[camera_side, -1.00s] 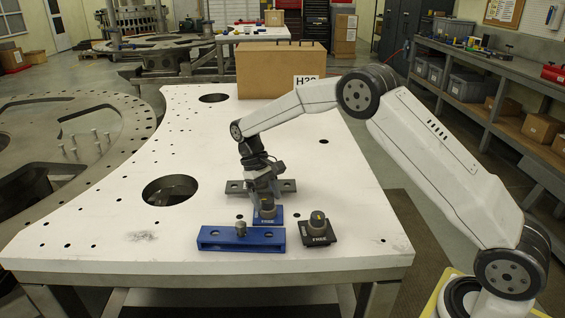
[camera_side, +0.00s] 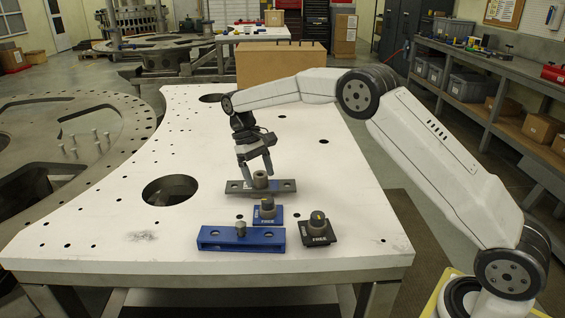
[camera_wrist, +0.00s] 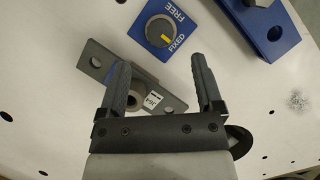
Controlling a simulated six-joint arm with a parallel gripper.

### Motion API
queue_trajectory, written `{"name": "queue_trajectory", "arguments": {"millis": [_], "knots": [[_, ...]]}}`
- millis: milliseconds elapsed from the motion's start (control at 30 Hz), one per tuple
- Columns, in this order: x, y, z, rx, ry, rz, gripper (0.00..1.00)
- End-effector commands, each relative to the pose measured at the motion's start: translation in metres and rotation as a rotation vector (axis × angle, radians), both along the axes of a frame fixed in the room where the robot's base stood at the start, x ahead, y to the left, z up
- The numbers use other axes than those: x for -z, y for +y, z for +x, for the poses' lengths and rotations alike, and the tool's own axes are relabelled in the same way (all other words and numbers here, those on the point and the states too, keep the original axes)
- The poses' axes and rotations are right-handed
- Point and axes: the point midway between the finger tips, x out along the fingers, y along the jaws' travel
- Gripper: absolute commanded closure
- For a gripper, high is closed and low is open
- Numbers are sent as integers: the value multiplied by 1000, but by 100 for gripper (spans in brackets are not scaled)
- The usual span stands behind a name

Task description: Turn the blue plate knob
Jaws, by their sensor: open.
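The blue plate (camera_side: 258,217) lies on the white table in the side view, with a dark round knob (camera_side: 267,204) on it. In the wrist view the knob (camera_wrist: 160,31) shows a yellow mark on the side of the word FIXED; FREE is printed at another edge of the blue plate (camera_wrist: 192,32). My gripper (camera_side: 257,173) is open and empty, above and behind the knob, over the grey bar. In the wrist view the fingers of my gripper (camera_wrist: 164,66) are apart, with the knob beyond their tips and nothing between them.
A grey bar (camera_side: 284,186) with a round boss lies behind the blue plate. A long blue block (camera_side: 215,241) with a bolt stands in front, and a black plate with a knob (camera_side: 317,228) is to the right. A large table hole (camera_side: 170,190) is at left.

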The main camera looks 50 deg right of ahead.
Motion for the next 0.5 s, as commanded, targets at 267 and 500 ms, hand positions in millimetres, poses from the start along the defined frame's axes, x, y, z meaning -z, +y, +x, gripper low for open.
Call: {"name": "queue_trajectory", "arguments": {"millis": [267, 500], "knots": [[-11, 0, 5, 0, -1, 0, 16], [-12, 0, 5, 0, 0, 0, 16]]}}
